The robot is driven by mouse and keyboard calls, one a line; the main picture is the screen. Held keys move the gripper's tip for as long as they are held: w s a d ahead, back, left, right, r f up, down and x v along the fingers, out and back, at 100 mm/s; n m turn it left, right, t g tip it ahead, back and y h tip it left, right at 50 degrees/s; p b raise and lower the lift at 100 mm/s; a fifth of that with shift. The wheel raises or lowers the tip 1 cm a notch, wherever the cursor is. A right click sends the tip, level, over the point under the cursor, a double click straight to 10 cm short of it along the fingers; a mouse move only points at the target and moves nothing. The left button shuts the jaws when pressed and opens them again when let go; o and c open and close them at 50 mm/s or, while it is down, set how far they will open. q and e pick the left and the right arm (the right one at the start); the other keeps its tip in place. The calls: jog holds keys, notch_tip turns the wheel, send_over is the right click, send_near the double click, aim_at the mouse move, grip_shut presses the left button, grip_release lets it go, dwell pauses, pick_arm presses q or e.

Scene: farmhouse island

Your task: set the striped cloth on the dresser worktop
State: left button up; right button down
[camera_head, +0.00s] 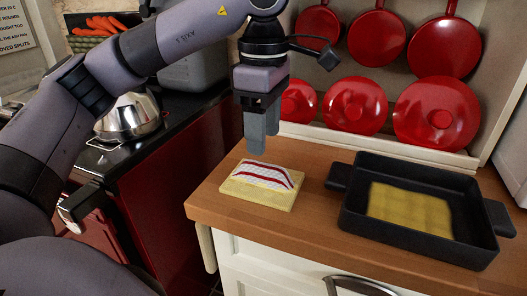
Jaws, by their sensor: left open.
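The striped cloth (267,173), white with red stripes, is a small folded piece. It lies on top of a pale yellow block or pad (258,194) near the left end of the wooden dresser worktop (304,221). My left gripper (256,148) points down just above the cloth's back edge. Its grey fingers are open, seen nearly edge-on, and no object shows between them. A small gap seems to separate the fingertips from the cloth.
A black roasting pan (418,243) with a yellow slab (410,207) inside fills the worktop's right side. Red pans and lids (437,113) stand or hang behind. A dark red stove with a steel kettle (127,117) is left, across a gap. Bare wood lies in front of the cloth.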

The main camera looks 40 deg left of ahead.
aim_at(264, 165)
pick_arm(q)
notch_tip(264, 165, up, 5)
jog(key=shift+f+p, duration=0.1)
jog(key=shift+p, duration=0.5)
